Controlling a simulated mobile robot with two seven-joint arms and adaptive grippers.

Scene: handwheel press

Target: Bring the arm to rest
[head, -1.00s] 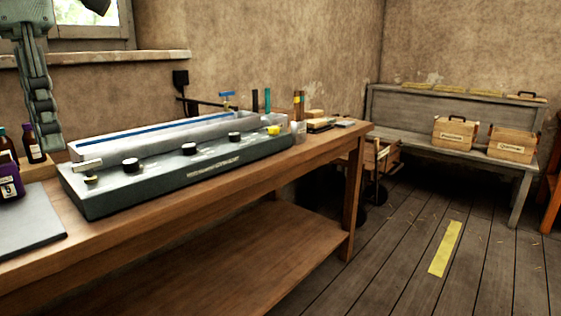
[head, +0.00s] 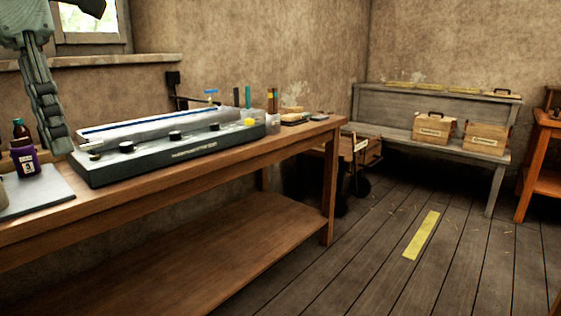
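My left gripper (head: 52,118) hangs pointing down at the upper left of the head view, above the left end of the wooden workbench (head: 205,185). Its fingers are seen from the side, one hiding the other, so its opening is unclear. I see nothing held in it. My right gripper is out of view. The long grey machine (head: 185,150) with several black knobs lies on the bench, just right of the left gripper in the picture. A purple bottle (head: 27,163) stands left of the gripper.
A grey mat (head: 45,190) lies on the bench's left end. A wooden cart (head: 355,150) stands past the bench. A grey settle (head: 395,142) with wooden boxes (head: 434,127) stands at the back. An orange-brown shelf (head: 545,150) is at the right. Plank floor with a yellow strip (head: 422,235) is open.

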